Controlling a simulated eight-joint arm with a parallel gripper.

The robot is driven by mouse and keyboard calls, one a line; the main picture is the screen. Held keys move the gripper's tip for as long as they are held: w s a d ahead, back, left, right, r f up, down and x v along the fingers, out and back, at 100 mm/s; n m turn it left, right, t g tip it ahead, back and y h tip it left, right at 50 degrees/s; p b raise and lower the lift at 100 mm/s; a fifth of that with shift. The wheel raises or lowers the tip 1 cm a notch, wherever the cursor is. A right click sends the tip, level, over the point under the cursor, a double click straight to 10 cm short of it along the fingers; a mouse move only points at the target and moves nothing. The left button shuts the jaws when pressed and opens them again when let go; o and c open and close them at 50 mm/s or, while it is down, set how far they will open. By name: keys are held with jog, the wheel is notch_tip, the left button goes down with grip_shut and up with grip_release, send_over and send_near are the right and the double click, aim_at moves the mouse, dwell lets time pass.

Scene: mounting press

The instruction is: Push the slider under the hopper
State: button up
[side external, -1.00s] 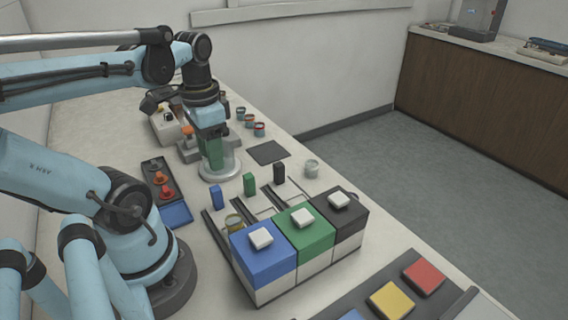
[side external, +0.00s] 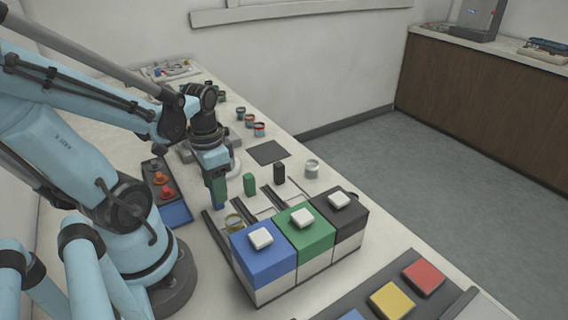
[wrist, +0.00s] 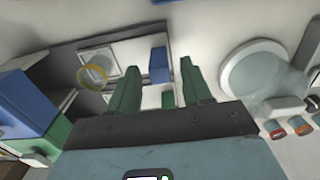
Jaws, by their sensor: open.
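Three small upright slider handles stand on tracks in front of the hoppers: blue (wrist: 159,65), green (side external: 250,183) and black (side external: 279,172). The blue (side external: 263,257), green (side external: 309,232) and black (side external: 345,215) hoppers stand side by side, each with a white block on top. My gripper (side external: 219,198) is low at the blue handle and partly hides it in the side view. In the wrist view my gripper (wrist: 161,70) is open, with the blue handle showing between its green fingers; contact is unclear. A clear cup with a yellow rim (wrist: 92,76) sits in the blue lane.
A dark tray with orange-red pieces (side external: 162,185) lies left of the gripper. A dark square mat (side external: 268,152), a clear cup (side external: 312,168) and several small jars (side external: 250,121) stand behind. A panel with coloured pads (side external: 391,299) is at the front right.

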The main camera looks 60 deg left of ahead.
aim_at(219, 207)
jog(key=shift+f, duration=1.65)
jog(key=shift+c, duration=0.2)
grip_shut()
